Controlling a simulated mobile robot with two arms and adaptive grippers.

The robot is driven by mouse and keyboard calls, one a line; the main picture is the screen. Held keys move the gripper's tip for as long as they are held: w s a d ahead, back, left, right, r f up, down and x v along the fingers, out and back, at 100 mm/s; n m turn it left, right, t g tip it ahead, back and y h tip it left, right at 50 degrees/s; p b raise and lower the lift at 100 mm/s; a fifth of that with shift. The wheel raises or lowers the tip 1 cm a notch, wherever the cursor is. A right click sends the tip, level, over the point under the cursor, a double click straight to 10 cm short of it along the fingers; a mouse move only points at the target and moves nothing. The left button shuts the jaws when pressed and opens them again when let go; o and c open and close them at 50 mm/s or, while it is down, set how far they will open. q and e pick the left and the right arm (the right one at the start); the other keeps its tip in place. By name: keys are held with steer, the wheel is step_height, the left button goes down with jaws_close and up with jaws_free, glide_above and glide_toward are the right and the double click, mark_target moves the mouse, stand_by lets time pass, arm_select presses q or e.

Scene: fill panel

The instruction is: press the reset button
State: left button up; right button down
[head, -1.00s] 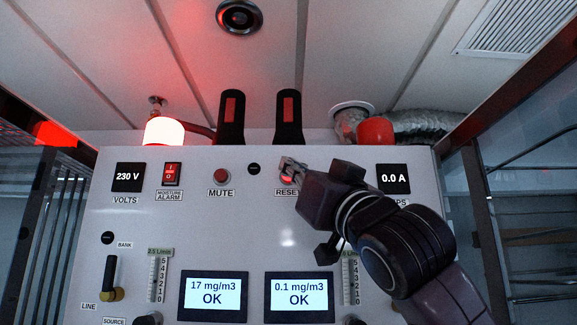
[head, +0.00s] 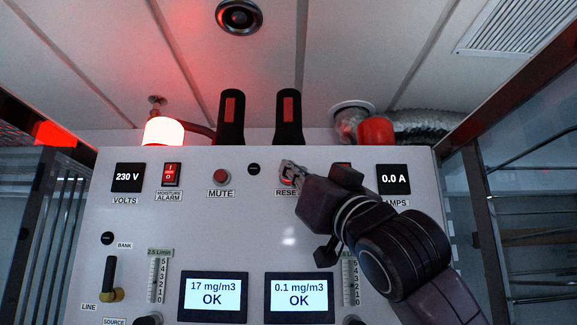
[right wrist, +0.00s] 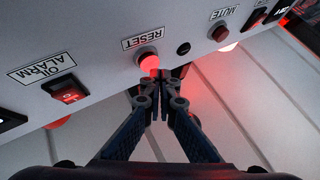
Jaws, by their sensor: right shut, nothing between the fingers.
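The reset button (right wrist: 148,60) is a round red button with a bright glow on the grey panel, beside its RESET label (right wrist: 156,41). In the head view the button (head: 287,181) is mostly hidden by my right gripper (head: 287,167). In the right wrist view the right gripper (right wrist: 161,74) is shut and empty. Its fingertips are close to the button's edge, and I cannot tell whether they touch it. My left gripper is not in view.
The dark red MUTE button (head: 221,177) is left of the gripper. Two black handles (head: 231,117) (head: 288,117) and a glowing red lamp (head: 164,131) stand along the panel's top. An oil alarm switch (right wrist: 70,91) lies on the button's other side.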

steer(key=shift+w+p, duration=0.35)
steer(key=shift+w, duration=0.2)
stand_by(0.4)
steer(key=shift+s, duration=0.15)
stand_by(0.3)
steer(key=shift+s+b, duration=0.55)
steer(key=shift+s, duration=0.2)
steer(key=shift+s+f, duration=0.1)
steer(key=shift+s, duration=0.05)
steer(key=s+b, duration=0.2)
steer(key=s, duration=0.2)
steer(key=shift+s, duration=0.4)
